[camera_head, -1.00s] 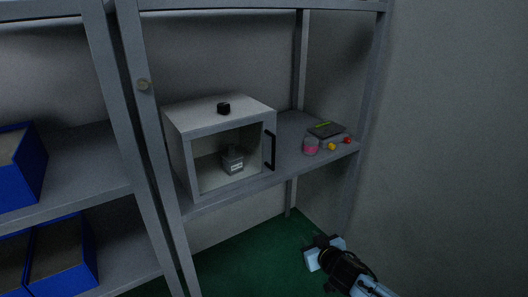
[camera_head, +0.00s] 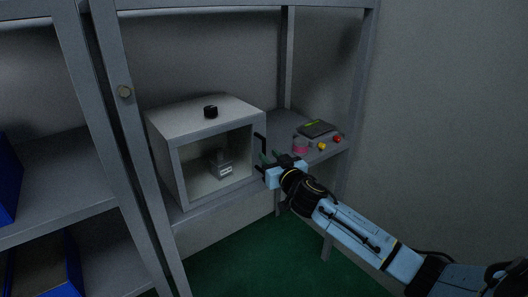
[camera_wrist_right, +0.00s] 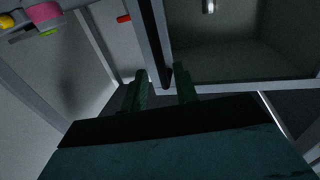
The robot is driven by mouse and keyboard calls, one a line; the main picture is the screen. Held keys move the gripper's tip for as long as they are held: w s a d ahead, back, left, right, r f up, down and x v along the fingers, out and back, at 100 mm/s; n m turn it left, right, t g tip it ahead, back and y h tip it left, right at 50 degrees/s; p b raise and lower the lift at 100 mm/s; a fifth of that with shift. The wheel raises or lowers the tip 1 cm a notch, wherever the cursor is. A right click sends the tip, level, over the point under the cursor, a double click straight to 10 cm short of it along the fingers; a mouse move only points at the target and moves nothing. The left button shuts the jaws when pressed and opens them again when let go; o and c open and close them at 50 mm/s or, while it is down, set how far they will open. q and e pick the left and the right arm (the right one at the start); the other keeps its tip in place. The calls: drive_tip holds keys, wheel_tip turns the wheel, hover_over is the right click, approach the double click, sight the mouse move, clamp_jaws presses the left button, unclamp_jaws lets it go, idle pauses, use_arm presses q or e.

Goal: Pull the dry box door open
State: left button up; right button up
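The dry box (camera_head: 205,123) is a pale box with a clear front door (camera_head: 218,165) that looks closed. A dark vertical handle (camera_head: 260,146) stands at the door's right edge. My right gripper (camera_head: 262,163) is in front of the handle, partly covering its lower end. In the right wrist view, the two green fingers of the gripper (camera_wrist_right: 161,86) are apart, and the dark handle bar (camera_wrist_right: 156,40) runs down to between their tips. I cannot tell whether either finger touches it. My left gripper is not in view.
A small grey labelled item (camera_head: 221,167) sits inside the box, and a black knob (camera_head: 210,111) on top. Right of it on the shelf are a pink jar (camera_head: 300,145), a dark flat device (camera_head: 318,129), and yellow and red pieces. Shelf posts flank the box; blue bins stand left.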

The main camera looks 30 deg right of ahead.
sight(265, 152)
drive_tip(key=shift+w+d, duration=0.15)
drive_tip(key=shift+w, duration=1)
drive_tip(key=shift+w+d, duration=0.1)
drive_tip(key=shift+w, duration=1.05)
drive_tip(key=shift+c, duration=0.3)
clamp_jaws()
